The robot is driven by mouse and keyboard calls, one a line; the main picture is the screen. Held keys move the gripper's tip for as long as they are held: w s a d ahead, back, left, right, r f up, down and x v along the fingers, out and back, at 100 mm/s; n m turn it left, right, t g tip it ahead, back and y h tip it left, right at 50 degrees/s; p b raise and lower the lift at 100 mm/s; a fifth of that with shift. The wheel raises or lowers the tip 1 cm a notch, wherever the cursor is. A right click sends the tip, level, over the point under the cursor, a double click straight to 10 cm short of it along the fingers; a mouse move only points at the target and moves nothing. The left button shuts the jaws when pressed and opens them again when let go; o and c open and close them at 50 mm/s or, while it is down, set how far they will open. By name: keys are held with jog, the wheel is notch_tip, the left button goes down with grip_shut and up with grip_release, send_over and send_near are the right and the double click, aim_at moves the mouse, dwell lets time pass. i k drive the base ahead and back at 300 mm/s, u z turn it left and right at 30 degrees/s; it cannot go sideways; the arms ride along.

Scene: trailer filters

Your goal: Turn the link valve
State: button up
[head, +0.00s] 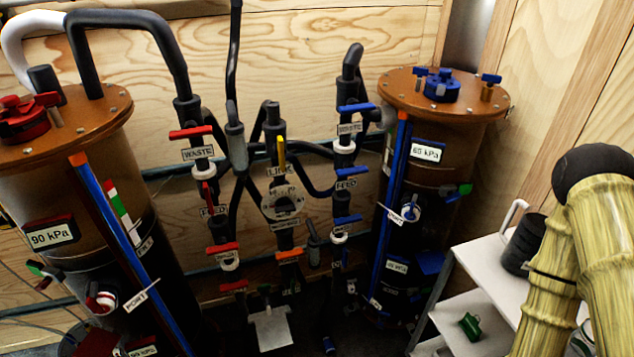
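The link valve has a narrow yellow handle (281,152) that stands upright, in line with its vertical black pipe. It is in the middle of the head view, between the two large tanks. A white label reading LINK (279,171) sits just below the handle. Below the label is a round grey flanged fitting (283,204) on the same pipe. My gripper is not in view, and nothing touches the yellow handle.
A red-fitted tank (55,185) stands left and a blue-fitted tank (435,135) right. Red valve handles (191,132) and blue ones (355,108) flank the link pipe, with an orange handle (289,254) below.

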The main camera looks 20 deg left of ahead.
aim_at(279, 151)
jog(key=u, duration=0.5)
jog(key=k, duration=1.2)
jog(key=u, duration=0.7)
jog(key=i, duration=0.45)
